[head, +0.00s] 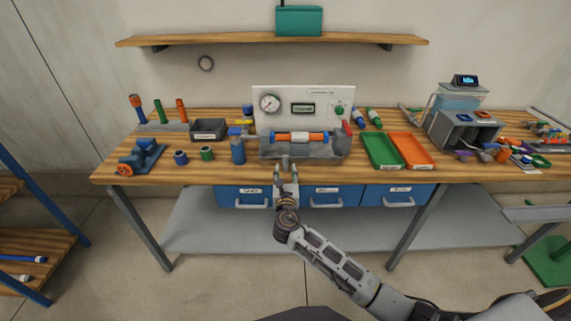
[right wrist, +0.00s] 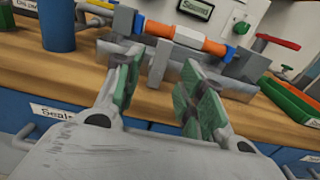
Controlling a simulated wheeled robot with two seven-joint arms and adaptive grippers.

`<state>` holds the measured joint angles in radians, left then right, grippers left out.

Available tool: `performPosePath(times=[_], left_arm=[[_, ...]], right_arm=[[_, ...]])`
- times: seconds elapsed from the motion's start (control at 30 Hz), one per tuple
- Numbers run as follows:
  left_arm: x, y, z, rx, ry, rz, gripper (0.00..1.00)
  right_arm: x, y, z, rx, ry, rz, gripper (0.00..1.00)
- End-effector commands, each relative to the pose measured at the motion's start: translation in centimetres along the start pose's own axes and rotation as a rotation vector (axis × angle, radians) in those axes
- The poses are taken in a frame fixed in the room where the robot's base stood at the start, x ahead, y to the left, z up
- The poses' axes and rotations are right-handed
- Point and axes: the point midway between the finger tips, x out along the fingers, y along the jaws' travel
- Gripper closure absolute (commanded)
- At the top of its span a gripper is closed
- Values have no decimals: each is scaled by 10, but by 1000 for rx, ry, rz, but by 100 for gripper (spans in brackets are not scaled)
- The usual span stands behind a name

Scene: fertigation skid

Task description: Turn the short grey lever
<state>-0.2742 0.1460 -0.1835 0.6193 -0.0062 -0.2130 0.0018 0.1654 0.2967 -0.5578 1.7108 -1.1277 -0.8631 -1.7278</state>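The fertigation fixture (head: 325,150) stands mid-bench: a grey base carrying a white tube with orange and blue bands (head: 300,137), below a white panel with a gauge. In the right wrist view, a short grey upright piece (right wrist: 123,20) stands at the tube's left; I cannot tell whether it is the short grey lever. A red lever (head: 346,128) is at the fixture's right. My right gripper (head: 286,167) is in front of the fixture, near the bench's front edge. My left gripper is not in view.
A blue cylinder (head: 238,152) stands close left of the fixture. Green (head: 382,150) and orange (head: 411,150) trays lie to the right. Blue drawers (head: 332,195) with handles hang under the bench top. Little bench top is free in front of the fixture.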

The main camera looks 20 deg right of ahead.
Motion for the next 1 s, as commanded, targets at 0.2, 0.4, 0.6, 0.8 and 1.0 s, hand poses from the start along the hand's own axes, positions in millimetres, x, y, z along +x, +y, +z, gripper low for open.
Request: performPosePath(times=[0.2,0.4,0.6,0.8,1.0], left_arm=[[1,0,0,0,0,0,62],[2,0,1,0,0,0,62],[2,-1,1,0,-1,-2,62],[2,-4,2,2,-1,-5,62],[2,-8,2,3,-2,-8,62]], right_arm=[[25,0,0,0,0,-1,61],[45,0,0,0,-1,-1,61],[57,0,0,0,0,-1,61],[61,0,0,0,1,-1,61],[61,0,0,0,1,-1,61]])
